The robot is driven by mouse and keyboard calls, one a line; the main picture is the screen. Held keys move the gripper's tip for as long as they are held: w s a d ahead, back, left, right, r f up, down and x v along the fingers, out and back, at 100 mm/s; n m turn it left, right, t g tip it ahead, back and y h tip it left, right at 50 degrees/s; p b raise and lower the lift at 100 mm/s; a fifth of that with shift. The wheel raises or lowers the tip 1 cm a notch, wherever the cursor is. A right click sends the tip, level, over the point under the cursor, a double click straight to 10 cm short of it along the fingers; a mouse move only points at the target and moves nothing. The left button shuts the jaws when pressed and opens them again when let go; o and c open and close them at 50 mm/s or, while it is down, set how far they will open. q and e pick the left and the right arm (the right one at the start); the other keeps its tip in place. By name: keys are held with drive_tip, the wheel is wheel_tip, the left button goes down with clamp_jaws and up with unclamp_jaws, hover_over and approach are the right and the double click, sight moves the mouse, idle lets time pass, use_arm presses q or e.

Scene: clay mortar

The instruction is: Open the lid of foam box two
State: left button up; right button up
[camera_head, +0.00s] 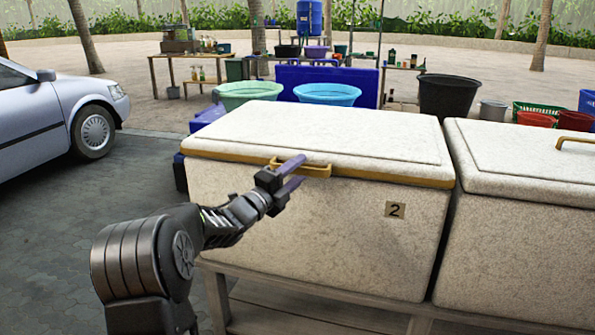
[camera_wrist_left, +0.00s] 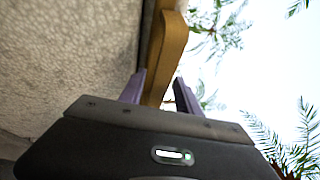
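Foam box two (camera_head: 320,235) is a speckled white box with a "2" label (camera_head: 395,209) on its front. Its lid (camera_head: 320,135) lies flat and closed, with a yellow-brown band along the front edge. A yellow handle (camera_head: 318,171) sticks out from the lid's front; it also shows in the left wrist view (camera_wrist_left: 168,50). My left gripper (camera_head: 303,169) is at the handle, its purple fingers apart. In the left wrist view the handle lies between the fingers (camera_wrist_left: 160,78), close to the left finger, with a gap to the right one. My right gripper is not in view.
A second foam box (camera_head: 520,240) stands close on the right, with a narrow gap between. Both rest on a slatted wooden stand (camera_head: 300,300). Behind are green and blue basins (camera_head: 327,94) and a black tub (camera_head: 447,96). A silver car (camera_head: 50,120) is at left.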

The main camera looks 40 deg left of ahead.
use_arm(q)
clamp_jaws()
idle(0.3)
idle(1.1)
